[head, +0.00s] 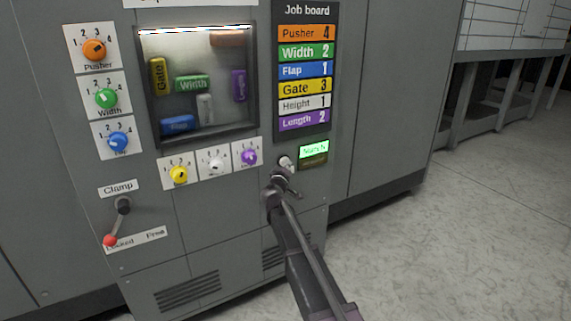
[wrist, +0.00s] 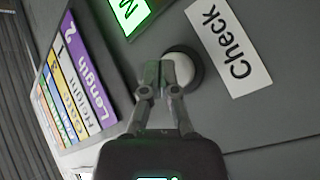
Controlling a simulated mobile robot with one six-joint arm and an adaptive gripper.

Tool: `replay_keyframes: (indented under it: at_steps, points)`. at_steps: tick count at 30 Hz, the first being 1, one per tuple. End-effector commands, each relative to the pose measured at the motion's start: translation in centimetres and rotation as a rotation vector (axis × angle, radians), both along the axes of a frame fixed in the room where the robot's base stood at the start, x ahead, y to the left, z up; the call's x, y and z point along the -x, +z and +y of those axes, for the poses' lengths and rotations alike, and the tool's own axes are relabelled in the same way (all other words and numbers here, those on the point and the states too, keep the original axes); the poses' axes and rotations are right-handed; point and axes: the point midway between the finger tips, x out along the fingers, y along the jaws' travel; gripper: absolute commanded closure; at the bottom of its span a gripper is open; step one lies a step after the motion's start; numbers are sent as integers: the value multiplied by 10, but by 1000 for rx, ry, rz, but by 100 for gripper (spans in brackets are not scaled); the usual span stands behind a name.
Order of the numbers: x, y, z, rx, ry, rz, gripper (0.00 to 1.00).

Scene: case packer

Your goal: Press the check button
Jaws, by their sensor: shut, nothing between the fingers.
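The check button (wrist: 183,66) is a round white button in a dark ring, beside a white label reading "Check" (wrist: 229,45) in the wrist view. In the head view the button (head: 285,161) shows just above my gripper (head: 279,181). In the wrist view my gripper (wrist: 166,76) is shut and empty, with its fingertips over the left part of the button. I cannot tell whether the tips touch it. In the head view the arm hides the area below the button.
A lit green indicator (head: 314,149) reads what looks like "Match". The job board (head: 305,65) is above it. Coloured knobs, including a purple one (head: 249,157), sit to the left. A clamp lever (head: 118,220) with a red tip points down-left to "Locked". The floor at right is clear.

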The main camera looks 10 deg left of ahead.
Motion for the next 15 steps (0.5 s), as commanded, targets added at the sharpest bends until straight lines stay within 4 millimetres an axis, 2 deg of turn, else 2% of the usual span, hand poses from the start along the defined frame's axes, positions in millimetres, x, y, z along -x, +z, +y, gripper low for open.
replay_keyframes:
  at_steps: [15]
  points:
    - [7, 0, -5, 0, 0, 0, 100]
